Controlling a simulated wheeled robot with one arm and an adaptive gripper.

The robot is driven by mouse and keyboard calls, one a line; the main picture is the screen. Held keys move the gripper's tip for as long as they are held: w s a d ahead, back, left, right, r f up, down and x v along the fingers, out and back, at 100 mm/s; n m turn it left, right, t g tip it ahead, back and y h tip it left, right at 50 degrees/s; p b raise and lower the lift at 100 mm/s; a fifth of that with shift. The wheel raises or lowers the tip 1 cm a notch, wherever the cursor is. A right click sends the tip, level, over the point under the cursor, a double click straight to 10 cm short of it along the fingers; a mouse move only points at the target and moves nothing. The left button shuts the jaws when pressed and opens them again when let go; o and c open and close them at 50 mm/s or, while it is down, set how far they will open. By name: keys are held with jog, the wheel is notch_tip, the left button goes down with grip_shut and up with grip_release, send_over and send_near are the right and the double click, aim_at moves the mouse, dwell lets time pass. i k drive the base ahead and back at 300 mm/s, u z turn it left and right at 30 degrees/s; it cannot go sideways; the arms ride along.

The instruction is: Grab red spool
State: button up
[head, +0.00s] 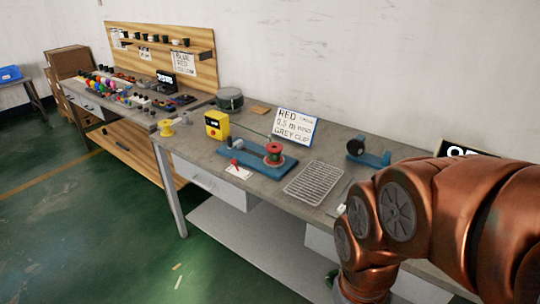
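A red spool (273,149) stands upright on a blue stand (258,164) on the grey workbench, in the middle of the head view. My copper-coloured arm fills the right side of the view. My gripper is not clearly in view; the arm's lower end runs down toward the bottom edge, well to the right of the spool and apart from it.
A yellow box (216,124), a yellow spool (166,128), a wire rack (314,182), a white sign (294,126) and another blue stand (369,155) are on or beside the grey bench (206,153). A wooden bench with many coloured parts stands left. Green floor is open in front.

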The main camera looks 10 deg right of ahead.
aim_at(274, 150)
jog(key=u, duration=0.55)
jog(key=k, duration=1.25)
jog(key=u, duration=0.9)
jog(key=i, duration=1.05)
jog(key=z, duration=0.35)
jog(key=i, duration=1.35)
jog(key=z, duration=1.15)
jog(key=i, duration=0.3)
jog(key=z, duration=0.1)
